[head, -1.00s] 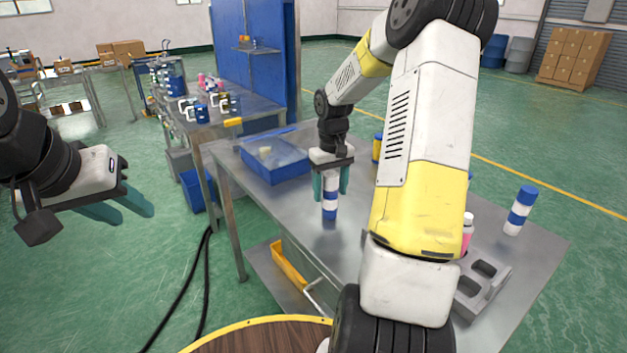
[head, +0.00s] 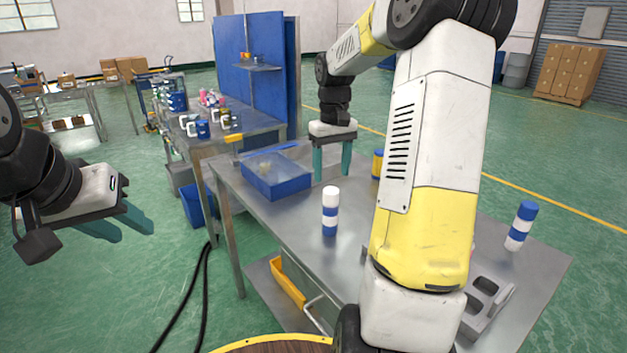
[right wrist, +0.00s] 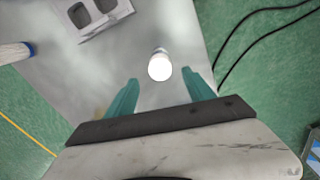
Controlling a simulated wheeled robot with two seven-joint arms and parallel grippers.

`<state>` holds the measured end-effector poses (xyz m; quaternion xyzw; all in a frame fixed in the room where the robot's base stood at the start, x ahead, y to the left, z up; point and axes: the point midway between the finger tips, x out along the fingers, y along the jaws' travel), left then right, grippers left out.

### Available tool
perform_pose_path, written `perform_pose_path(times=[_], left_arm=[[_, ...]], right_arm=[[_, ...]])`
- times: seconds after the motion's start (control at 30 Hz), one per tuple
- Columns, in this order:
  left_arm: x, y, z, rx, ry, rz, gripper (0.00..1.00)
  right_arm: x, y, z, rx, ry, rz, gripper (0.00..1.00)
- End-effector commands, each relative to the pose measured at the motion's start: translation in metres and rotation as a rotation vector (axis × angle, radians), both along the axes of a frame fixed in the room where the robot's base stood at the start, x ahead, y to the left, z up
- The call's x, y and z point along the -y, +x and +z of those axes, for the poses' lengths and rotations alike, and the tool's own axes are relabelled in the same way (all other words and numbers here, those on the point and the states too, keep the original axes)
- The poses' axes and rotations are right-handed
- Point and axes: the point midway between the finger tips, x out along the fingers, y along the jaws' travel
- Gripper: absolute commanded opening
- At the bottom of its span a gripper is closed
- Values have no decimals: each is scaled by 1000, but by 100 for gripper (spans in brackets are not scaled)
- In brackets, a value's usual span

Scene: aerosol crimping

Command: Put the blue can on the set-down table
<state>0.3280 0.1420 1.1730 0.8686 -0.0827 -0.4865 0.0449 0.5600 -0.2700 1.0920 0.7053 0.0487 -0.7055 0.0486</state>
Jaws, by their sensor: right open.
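A blue-and-white banded can (head: 330,212) with a white top stands upright on the grey metal table (head: 290,226). Its white top also shows in the right wrist view (right wrist: 159,66), just beyond the fingertips. My right gripper (head: 332,176) is open and empty, raised above and behind this can, clear of it; its teal fingers show apart in the right wrist view (right wrist: 160,78). A second blue-and-white can (head: 521,226), with a blue top, stands at the table's right side. My left gripper (head: 138,229) is open and empty at the left, away from the table.
A blue bin (head: 277,182) and a yellow can (head: 377,164) are at the table's back. A grey block with square holes (head: 484,297) lies at the front right, partly behind my right arm. The table around the white-topped can is clear.

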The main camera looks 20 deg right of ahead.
Motion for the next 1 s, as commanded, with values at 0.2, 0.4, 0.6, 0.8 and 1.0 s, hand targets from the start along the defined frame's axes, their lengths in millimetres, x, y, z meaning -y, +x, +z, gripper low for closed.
perform_pose_path(times=[0.2, 0.4, 0.6, 0.8, 1.0], left_arm=[[0, 0, 0, 0, 0, 0, 36], [0, 0, 0, 0, 0, 0, 36], [0, 0, 0, 0, 0, 0, 36], [0, 0, 0, 0, 0, 0, 36], [0, 0, 0, 0, 0, 0, 36]], right_arm=[[-13, -13, 25, 33, -12, 6, 62], [-57, -72, 70, 173, -22, 0, 62], [-94, -149, 92, 345, 43, -32, 62], [-118, -208, 88, 478, 153, -63, 62], [-127, -230, 81, 531, 216, -79, 62]])
